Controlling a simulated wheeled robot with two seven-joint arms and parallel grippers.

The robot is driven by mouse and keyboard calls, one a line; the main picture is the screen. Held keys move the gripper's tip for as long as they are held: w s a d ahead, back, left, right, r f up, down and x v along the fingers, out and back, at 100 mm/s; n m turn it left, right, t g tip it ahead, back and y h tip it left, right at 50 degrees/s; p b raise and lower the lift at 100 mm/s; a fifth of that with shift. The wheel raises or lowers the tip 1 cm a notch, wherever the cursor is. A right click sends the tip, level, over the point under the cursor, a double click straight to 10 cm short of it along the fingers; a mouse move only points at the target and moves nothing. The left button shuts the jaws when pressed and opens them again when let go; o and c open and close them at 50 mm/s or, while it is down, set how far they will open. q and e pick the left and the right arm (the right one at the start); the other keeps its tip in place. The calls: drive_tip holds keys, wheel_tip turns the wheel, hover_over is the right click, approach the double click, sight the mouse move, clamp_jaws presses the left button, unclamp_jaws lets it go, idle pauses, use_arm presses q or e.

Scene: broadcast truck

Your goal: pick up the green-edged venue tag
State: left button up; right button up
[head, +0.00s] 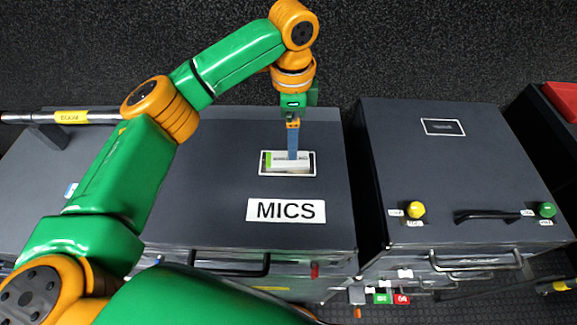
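The green-edged venue tag (273,158) is a white block with a green left end. It sits at a white-framed slot (287,172) on top of the dark cabinet labelled MICS. My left gripper (293,156) points down over the tag, and its blue fingers cover part of the tag's middle. The fingers line up in this view, so whether they are open or closed on the tag is hidden. My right gripper is out of view.
The MICS sign (286,210) lies in front of the slot. A second dark cabinet (470,175) to the right has an empty-looking framed slot (443,127), a yellow knob (416,209), a green knob (546,209) and a black handle (487,216). A metal rail (95,117) stands at left.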

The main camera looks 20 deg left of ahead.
sight(287, 159)
use_arm(q)
drive_tip(key=shift+w+f, duration=0.15)
drive_tip(key=shift+f, duration=0.8)
drive_tip(key=f, duration=0.1)
drive_tip(key=f+p, duration=0.1)
drive_tip(key=f, duration=0.1)
drive_tip(key=a+f+p, duration=0.1)
drive_tip(key=f, duration=0.1)
drive_tip(key=shift+s+f, duration=0.2)
drive_tip(key=shift+f, duration=0.25)
drive_tip(key=shift+w, duration=0.1)
drive_tip(key=c, duration=1.4)
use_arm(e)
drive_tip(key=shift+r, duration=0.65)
